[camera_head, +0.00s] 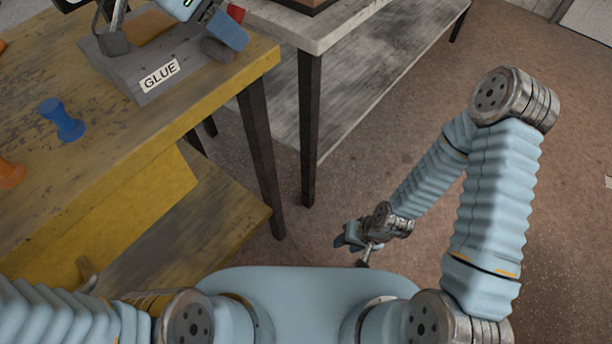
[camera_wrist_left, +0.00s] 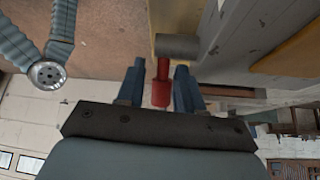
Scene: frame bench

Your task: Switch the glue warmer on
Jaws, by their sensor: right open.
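The glue warmer, a grey box (camera_head: 140,62) with a white GLUE label (camera_head: 160,76), stands on the yellow bench at the upper left. A dark grey cylinder (camera_head: 217,51) sits at its right side and also shows in the left wrist view (camera_wrist_left: 178,46). A red lever (camera_wrist_left: 161,82) extends from the cylinder. My left gripper (camera_head: 226,28) is at that side of the warmer. In the left wrist view its two blue fingers stand apart on either side of the red lever, with small gaps visible. My right gripper (camera_head: 362,248) is open, empty and low, away from the bench.
A blue spool-like object (camera_head: 62,120) and an orange one (camera_head: 10,173) lie on the yellow bench (camera_head: 140,150). A grey table (camera_head: 315,35) stands behind to the right. The floor (camera_head: 400,110) on the right is clear apart from my right arm.

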